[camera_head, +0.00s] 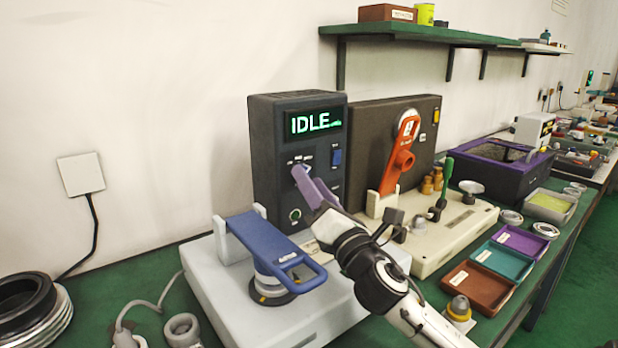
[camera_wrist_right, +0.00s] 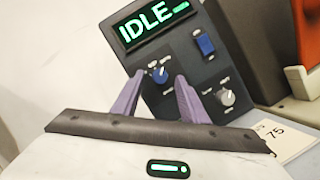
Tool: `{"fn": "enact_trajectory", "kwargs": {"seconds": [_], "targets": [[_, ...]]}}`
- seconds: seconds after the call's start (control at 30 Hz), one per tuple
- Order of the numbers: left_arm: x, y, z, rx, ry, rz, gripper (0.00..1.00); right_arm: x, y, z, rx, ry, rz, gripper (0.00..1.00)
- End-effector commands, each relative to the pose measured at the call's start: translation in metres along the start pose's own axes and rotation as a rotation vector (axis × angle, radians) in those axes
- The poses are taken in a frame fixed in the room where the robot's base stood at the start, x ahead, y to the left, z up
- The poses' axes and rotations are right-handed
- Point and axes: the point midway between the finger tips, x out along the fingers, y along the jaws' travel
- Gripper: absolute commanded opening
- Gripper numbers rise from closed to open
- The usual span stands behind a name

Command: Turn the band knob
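The dark control box (camera_head: 268,140) shows a green "IDLE" display in the head view. In the right wrist view a blue knob (camera_wrist_right: 159,75) with small labels around it sits below the display (camera_wrist_right: 152,26). A grey knob (camera_wrist_right: 226,97) sits lower right of it. The labels are too small to read, so I cannot tell which is the band knob. My right gripper (camera_head: 302,172) is at the box's front, its two purple fingers apart. In the wrist view its fingertips (camera_wrist_right: 160,78) lie either side of the blue knob; contact is unclear. My left gripper is out of view.
A blue-handled sander-like tool (camera_head: 262,245) rests on the white base (camera_head: 230,295) before the box. An orange lever (camera_head: 402,155) stands to the right. A blue switch (camera_wrist_right: 205,43) is beside the display. Coloured trays (camera_head: 485,285) lie further right.

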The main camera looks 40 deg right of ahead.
Motion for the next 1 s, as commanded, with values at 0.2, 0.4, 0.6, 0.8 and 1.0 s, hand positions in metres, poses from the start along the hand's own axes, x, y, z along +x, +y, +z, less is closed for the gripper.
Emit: {"fn": "enact_trajectory", "kwargs": {"seconds": [0.2, 0.4, 0.6, 0.8, 1.0], "targets": [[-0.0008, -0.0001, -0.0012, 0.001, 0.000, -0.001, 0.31, 0.0132, -0.0001, 0.0003, -0.002, 0.000, 0.000, 0.40], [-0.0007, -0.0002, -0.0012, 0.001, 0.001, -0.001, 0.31, 0.0135, -0.0001, 0.0000, -0.002, 0.000, 0.000, 0.40], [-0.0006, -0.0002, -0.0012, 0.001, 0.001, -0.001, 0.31, 0.0132, -0.0001, 0.0001, -0.002, 0.000, 0.000, 0.13], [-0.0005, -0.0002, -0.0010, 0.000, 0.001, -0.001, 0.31, 0.0131, -0.0002, 0.0001, -0.003, 0.000, 0.001, 0.00], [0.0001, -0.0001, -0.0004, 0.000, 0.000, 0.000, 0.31, 0.0129, -0.0012, -0.0002, -0.039, 0.002, 0.013, 0.00]]}}
